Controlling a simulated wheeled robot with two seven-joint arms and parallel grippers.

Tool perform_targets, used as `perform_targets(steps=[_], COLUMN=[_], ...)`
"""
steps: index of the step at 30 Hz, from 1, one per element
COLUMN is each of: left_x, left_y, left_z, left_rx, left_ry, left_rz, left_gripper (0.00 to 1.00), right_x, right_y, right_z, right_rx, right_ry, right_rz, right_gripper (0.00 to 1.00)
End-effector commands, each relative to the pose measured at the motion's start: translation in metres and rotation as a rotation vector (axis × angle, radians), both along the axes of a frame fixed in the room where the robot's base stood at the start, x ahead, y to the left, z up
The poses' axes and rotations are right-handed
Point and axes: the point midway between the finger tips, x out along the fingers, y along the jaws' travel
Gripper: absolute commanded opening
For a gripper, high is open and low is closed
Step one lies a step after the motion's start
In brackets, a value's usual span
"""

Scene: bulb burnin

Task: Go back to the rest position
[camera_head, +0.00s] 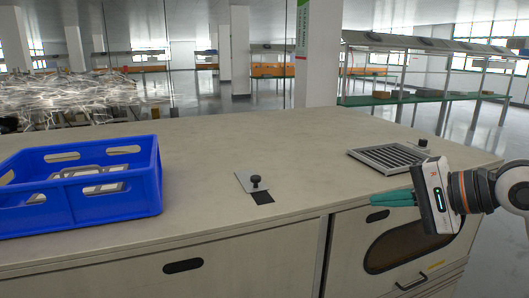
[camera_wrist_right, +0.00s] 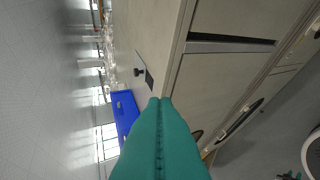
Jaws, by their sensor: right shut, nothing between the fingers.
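My right gripper (camera_head: 392,198) comes in from the right in the head view, in front of the worktop's front edge at the right. Its teal fingers are shut with nothing between them. The closed fingers also fill the lower middle of the right wrist view (camera_wrist_right: 160,140).
A blue crate (camera_head: 80,213) with pale parts inside stands on the worktop (camera_head: 250,140) at the left. A plate with a black knob (camera_head: 256,181) lies mid-worktop, and a slotted grey tray (camera_head: 390,157) at the right. Cabinet doors are below. The worktop between crate and tray is mostly clear.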

Motion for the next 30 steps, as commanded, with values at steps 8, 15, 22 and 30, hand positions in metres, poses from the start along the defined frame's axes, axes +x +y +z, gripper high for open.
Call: perform_targets(steps=[8, 15, 22, 30], left_x=[0.004, 0.009, 0.003, 0.002], left_y=[0.000, 0.002, 0.000, -0.001], left_z=[0.000, 0.001, 0.000, 0.000], left_rx=[0.000, 0.002, -0.001, -0.001], left_ry=[-0.007, -0.013, -0.006, -0.005], left_rz=[0.003, 0.004, 0.005, 0.002], left_gripper=[0.30, 0.30, 0.30, 0.30], right_x=[0.027, 0.067, 0.107, 0.100], right_y=[0.012, 0.011, -0.014, -0.060], right_z=[-0.034, -0.090, -0.194, -0.392], right_rx=[0.369, 0.885, 1.495, 2.282], right_ry=[0.279, 0.683, 1.148, 1.605], right_rz=[-0.020, -0.116, -0.332, -0.768], right_gripper=[0.00, 0.00, 0.00, 0.00])
